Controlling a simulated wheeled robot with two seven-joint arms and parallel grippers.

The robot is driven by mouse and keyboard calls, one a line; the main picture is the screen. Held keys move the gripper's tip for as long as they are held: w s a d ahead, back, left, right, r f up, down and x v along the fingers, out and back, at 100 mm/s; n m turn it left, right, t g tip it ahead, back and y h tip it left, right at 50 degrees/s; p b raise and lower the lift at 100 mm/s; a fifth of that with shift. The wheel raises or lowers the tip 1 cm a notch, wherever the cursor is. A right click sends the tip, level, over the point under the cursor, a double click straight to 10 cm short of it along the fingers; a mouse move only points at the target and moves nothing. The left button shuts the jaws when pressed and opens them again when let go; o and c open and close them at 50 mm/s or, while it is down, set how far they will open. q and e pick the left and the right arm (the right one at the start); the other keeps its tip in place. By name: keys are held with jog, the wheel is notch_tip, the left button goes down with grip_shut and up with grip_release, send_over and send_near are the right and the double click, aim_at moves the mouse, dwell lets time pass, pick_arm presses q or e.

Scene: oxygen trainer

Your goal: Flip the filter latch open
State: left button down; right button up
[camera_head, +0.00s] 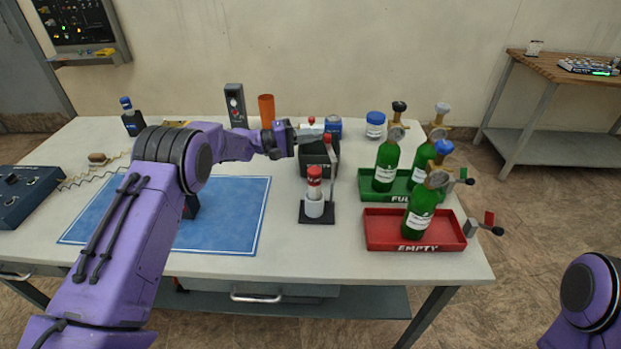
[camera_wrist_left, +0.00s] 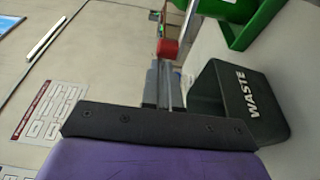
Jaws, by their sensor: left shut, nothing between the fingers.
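The filter stand (camera_head: 317,220) is a black base on the table with a white, red-topped filter cylinder (camera_head: 314,195) on it. A thin grey latch lever (camera_head: 332,165) stands roughly upright beside the cylinder, with a red knob at its top; the red knob (camera_wrist_left: 167,48) also shows in the left wrist view. My left gripper (camera_head: 318,135) is shut and empty, near the lever's top end. In the left wrist view its fingers (camera_wrist_left: 163,88) are close to the knob; I cannot tell whether they touch. My right gripper is out of view.
A black waste bin (camera_wrist_left: 238,105) stands close to my left gripper. Green bottles stand at the right by the green FULL tray (camera_head: 372,188) and red EMPTY tray (camera_head: 385,231). A blue mat (camera_head: 235,220) lies at the left. The table front near the stand is clear.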

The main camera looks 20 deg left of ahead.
pick_arm(q)
jog(key=shift+w+d, duration=0.1)
jog(key=shift+d, duration=0.1)
dwell(0.4)
jog(key=shift+a, duration=0.15)
jog(key=s+a+b, duration=0.2)
jog(key=a+b, duration=0.1)
jog(key=a, duration=1.1)
jog(key=shift+b, duration=0.4)
